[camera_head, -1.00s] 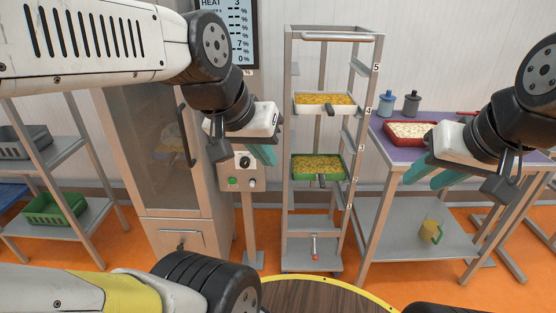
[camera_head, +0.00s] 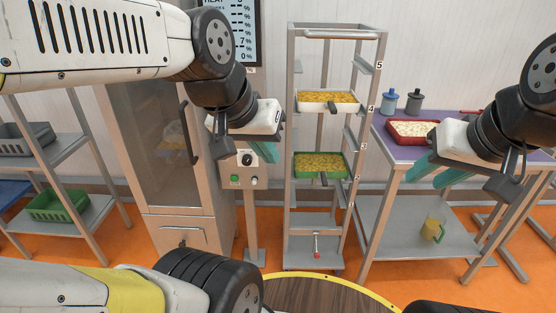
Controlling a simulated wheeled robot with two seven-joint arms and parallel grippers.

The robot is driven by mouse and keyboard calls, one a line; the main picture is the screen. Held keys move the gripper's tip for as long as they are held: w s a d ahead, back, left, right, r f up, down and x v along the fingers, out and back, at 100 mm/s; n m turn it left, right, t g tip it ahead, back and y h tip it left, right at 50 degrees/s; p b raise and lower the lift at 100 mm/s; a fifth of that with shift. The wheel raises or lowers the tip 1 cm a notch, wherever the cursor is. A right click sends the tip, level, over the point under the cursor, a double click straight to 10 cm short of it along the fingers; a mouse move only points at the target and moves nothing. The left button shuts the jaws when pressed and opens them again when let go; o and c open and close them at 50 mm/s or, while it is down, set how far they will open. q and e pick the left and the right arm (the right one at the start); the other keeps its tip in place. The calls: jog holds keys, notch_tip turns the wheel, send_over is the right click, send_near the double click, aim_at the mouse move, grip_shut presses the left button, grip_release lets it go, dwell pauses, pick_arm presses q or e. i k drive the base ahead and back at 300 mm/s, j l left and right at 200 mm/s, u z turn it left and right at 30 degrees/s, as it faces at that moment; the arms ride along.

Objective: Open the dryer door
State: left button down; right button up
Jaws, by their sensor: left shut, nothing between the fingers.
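The dryer is a tall metal cabinet at the left with a glass-panelled door (camera_head: 150,150). The door looks closed. Its dark curved handle (camera_head: 188,133) stands along the door's right edge. My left gripper (camera_head: 267,152) is right of the handle, apart from it in the picture, in front of the control box. It is shut and empty, teal fingers pointing down. My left arm hides the top of the dryer. My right gripper (camera_head: 436,174) is far to the right, in front of the purple-topped table, with its teal fingers apart and nothing visible between them.
A control box (camera_head: 243,182) on a post stands beside the dryer. A rack (camera_head: 292,220) with a white tray and a green tray of yellow pieces stands in the middle. A table (camera_head: 395,160) holds a red tray. A shelf unit (camera_head: 80,215) is left. A round wooden top (camera_head: 325,297) is in front.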

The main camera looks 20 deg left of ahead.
aim_at(109, 96)
jog(key=u, duration=1.6)
jog(key=j, duration=0.65)
